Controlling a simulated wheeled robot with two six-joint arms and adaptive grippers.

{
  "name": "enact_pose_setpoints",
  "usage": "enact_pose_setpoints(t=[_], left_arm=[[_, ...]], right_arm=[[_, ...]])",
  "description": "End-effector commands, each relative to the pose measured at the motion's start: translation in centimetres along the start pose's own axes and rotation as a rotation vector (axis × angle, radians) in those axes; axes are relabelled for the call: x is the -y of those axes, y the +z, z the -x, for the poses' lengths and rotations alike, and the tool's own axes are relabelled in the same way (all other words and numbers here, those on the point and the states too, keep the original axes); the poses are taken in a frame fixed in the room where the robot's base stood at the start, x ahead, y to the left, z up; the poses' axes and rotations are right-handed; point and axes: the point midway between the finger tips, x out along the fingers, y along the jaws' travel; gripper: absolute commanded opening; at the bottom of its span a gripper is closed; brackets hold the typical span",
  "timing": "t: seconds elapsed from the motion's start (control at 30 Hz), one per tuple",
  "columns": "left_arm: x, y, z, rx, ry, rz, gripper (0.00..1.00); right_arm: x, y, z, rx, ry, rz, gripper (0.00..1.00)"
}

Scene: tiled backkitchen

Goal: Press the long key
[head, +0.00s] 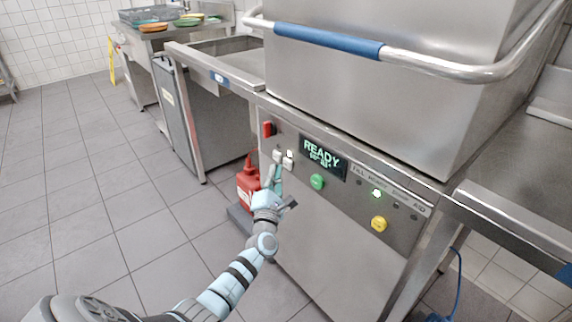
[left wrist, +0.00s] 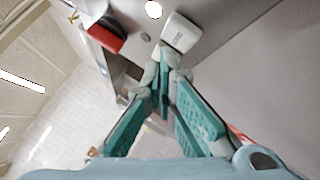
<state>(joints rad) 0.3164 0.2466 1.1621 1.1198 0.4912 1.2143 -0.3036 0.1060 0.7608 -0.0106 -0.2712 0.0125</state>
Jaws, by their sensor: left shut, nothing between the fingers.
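Two small white keys sit side by side on the machine's steel control panel, a left one (head: 277,156) and a right one (head: 288,163). Which one is the long key I cannot tell. My left gripper (head: 276,171) is shut and empty, with its tips just below the keys. In the left wrist view its fingertips (left wrist: 164,56) are together close to a white key (left wrist: 181,33). Whether they touch a key I cannot tell. My right gripper is not in view.
Beside the keys are a red switch (head: 268,129), a lit display (head: 323,157) reading READY, a green button (head: 317,181) and a yellow button (head: 379,223). A blue-sleeved handle bar (head: 328,39) juts out above. A red container (head: 248,184) stands below, left of the machine.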

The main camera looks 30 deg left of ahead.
Motion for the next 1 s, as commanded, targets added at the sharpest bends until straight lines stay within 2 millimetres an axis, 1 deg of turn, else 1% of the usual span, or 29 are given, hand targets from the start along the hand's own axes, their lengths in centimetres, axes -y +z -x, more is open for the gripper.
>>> enact_pose_setpoints(t=[0.17,0.4,0.6,1.0], left_arm=[[-0.7,-0.5,0.7,0.000,-0.001,-0.001,0.00],[-1.9,-1.7,2.4,0.000,-0.001,-0.002,0.00],[-2.5,-2.4,3.4,0.000,-0.001,-0.001,0.00],[-2.5,-2.5,3.5,0.000,0.000,0.000,0.00]], right_arm=[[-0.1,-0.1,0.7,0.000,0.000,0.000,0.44],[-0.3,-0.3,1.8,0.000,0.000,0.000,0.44],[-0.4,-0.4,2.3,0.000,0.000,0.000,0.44],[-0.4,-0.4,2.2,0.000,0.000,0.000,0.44]])
